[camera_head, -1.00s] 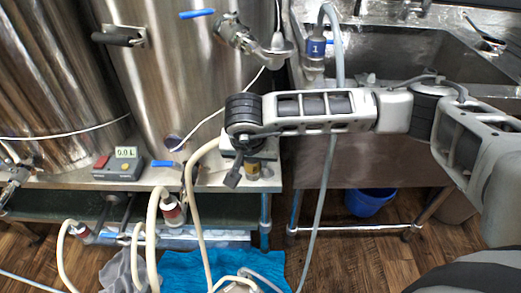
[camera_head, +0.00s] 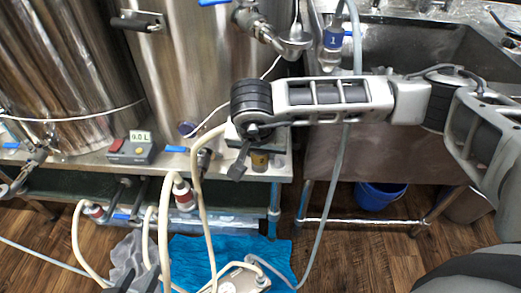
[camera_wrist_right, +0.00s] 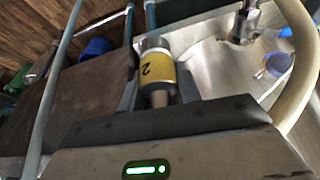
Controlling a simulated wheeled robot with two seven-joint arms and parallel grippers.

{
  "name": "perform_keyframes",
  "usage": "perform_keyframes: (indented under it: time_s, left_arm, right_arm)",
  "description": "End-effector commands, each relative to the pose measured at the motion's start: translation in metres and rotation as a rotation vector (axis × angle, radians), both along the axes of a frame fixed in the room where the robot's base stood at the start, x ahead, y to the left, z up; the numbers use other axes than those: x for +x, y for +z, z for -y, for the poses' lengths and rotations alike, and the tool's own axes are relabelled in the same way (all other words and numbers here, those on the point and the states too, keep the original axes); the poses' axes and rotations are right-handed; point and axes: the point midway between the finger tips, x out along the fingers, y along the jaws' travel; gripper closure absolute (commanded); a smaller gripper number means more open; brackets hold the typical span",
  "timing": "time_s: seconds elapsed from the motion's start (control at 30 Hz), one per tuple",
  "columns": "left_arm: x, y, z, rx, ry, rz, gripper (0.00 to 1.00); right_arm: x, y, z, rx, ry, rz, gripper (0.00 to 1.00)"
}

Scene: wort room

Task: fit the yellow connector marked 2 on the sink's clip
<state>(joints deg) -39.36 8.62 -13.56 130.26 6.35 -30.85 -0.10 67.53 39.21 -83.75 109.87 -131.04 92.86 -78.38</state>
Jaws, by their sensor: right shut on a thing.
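The yellow connector (camera_head: 260,160) shows below my right wrist in the head view. In the right wrist view it stands between the fingers, with a black 2 on its yellow band (camera_wrist_right: 150,69) and grey metal ends. My right gripper (camera_wrist_right: 158,92) is shut on it. In the head view my right gripper (camera_head: 249,164) is partly hidden by its own wrist, over the bench edge left of the sink (camera_head: 410,45). I cannot make out the sink's clip clearly. My left gripper (camera_head: 133,281) shows only as dark tips at the bottom edge; its opening is unclear.
A blue connector marked 1 (camera_head: 333,39) with a grey hose is at the sink's left edge. A cream hose (camera_head: 198,205) hangs near my right gripper. A meter (camera_head: 132,148) sits on the bench, and a blue bucket (camera_head: 379,195) stands below the sink.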

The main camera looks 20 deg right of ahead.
Motion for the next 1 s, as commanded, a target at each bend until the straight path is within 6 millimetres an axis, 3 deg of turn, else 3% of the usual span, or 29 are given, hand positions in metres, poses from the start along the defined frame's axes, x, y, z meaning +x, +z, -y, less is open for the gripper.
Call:
perform_keyframes:
  time_s: [0.5,1.0]
  left_arm:
    - [-0.001,0.017,0.0,0.005,-0.005,-0.001,0.64]
    - [0.0,0.018,0.001,-0.001,0.0,0.0,0.64]
  right_arm:
    - [0.0,0.034,0.0,0.0,0.0,0.002,0.93]
    - [0.0,0.034,0.0,-0.001,0.0,0.001,0.93]
